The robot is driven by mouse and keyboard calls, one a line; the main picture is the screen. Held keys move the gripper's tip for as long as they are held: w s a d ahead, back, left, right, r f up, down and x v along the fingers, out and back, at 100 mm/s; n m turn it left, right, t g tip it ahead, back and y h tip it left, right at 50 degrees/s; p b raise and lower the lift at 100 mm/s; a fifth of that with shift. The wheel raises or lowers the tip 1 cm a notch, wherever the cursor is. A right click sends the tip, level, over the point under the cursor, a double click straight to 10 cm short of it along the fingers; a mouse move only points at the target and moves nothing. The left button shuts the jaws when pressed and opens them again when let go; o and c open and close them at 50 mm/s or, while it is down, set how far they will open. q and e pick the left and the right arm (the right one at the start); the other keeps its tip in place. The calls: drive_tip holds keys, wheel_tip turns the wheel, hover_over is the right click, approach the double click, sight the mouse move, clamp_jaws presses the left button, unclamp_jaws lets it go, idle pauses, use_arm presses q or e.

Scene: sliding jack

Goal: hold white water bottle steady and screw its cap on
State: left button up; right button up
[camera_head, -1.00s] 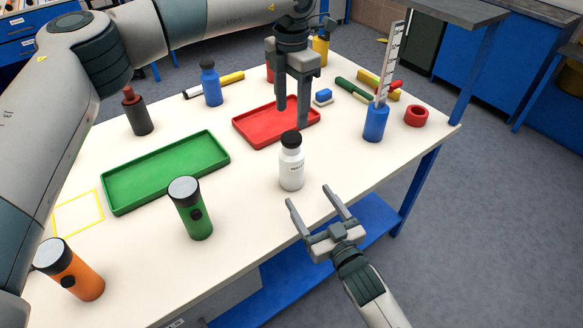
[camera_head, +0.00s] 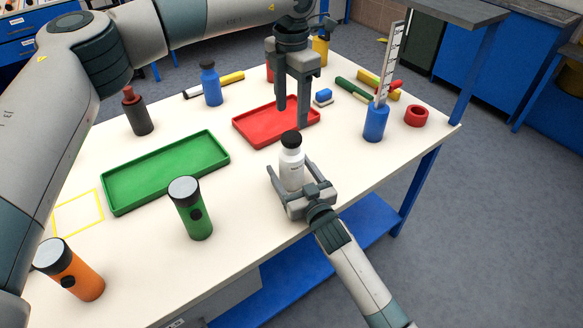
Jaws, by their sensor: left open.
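The white water bottle (camera_head: 291,168) stands upright near the table's front edge, with its black cap (camera_head: 291,139) sitting on top. I cannot tell how tightly the cap is seated. My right gripper (camera_head: 289,165) reaches in from the front, low down, with one finger on each side of the bottle's body. Its fingers look open, and its palm hides the bottle's lower front. My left gripper (camera_head: 292,114) points down and is open and empty. In the picture it shows just above the cap, in front of the red tray.
A red tray (camera_head: 250,133) lies behind the bottle and a green tray (camera_head: 150,185) to the left. A green flashlight (camera_head: 192,210) and an orange one (camera_head: 75,275) stand at front left. A blue cup (camera_head: 376,122) holding a ruler stands right.

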sight(292, 136)
drive_tip(key=shift+c, duration=0.4)
clamp_jaws()
use_arm(q)
drive_tip(key=n, duration=1.1)
drive_tip(key=shift+d, duration=0.1)
drive_tip(key=n, duration=1.1)
drive_tip(key=shift+n, duration=0.3)
drive_tip(key=shift+f, duration=0.15)
drive_tip(key=shift+f, duration=3.9)
